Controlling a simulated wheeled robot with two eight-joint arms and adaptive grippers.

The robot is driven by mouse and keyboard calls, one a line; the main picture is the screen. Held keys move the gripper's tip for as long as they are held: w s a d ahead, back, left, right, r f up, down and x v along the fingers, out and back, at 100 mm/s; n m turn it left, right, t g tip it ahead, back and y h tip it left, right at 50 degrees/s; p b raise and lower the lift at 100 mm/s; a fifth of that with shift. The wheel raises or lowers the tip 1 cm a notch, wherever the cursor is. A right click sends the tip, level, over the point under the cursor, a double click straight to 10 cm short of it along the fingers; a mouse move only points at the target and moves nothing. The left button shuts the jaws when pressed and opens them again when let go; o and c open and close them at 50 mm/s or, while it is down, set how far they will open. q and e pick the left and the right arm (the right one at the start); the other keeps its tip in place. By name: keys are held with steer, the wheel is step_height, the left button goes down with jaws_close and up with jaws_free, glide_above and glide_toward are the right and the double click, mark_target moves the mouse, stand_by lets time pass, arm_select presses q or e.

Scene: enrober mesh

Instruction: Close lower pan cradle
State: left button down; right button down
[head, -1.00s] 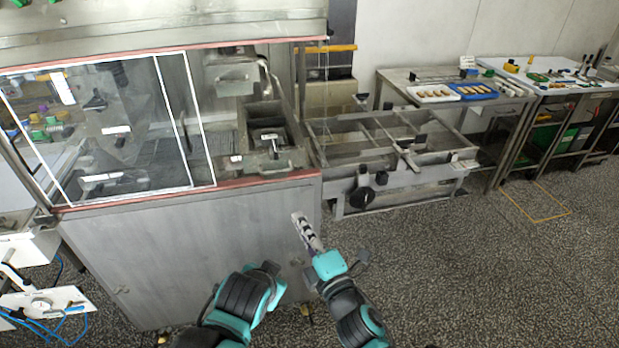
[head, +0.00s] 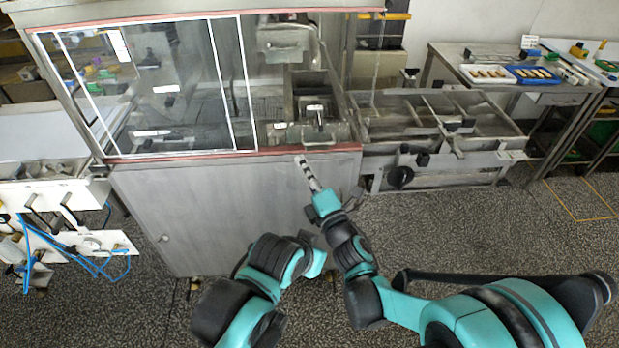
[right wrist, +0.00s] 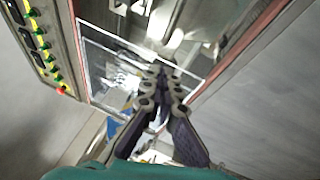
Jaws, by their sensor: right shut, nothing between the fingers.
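The steel enrober cabinet (head: 230,205) stands ahead, with a red-edged opening right of its glass panel. Inside the opening, a lower steel pan or cradle part with a bar handle (head: 318,143) sits just behind the red front edge; I take it as the lower pan cradle. A dark open well lies behind it. How far it is open I cannot tell. My right gripper (head: 302,162) is shut and empty, its tip at the red edge, just below and left of the handle. It also shows shut in the right wrist view (right wrist: 158,72).
A glass panel with white frame (head: 160,90) covers the cabinet's left part. An upper steel box (head: 285,38) hangs above the well. A steel frame table (head: 440,125) adjoins at right. A side table (head: 500,60) holds trays. Speckled floor is clear at right.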

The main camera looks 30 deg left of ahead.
mark_target(302, 138)
steer(key=shift+w+r+p, duration=0.15)
steer(key=shift+w+r, duration=0.05)
steer(key=shift+w, duration=0.45)
steer(key=shift+w+r+p, duration=0.15)
steer(key=shift+w, duration=0.5)
steer(key=shift+a, duration=0.1)
steer(key=w+a, duration=0.1)
steer(key=w, duration=0.1)
steer(key=w+a, duration=0.1)
steer(key=w, duration=0.1)
steer(key=shift+a, duration=0.15)
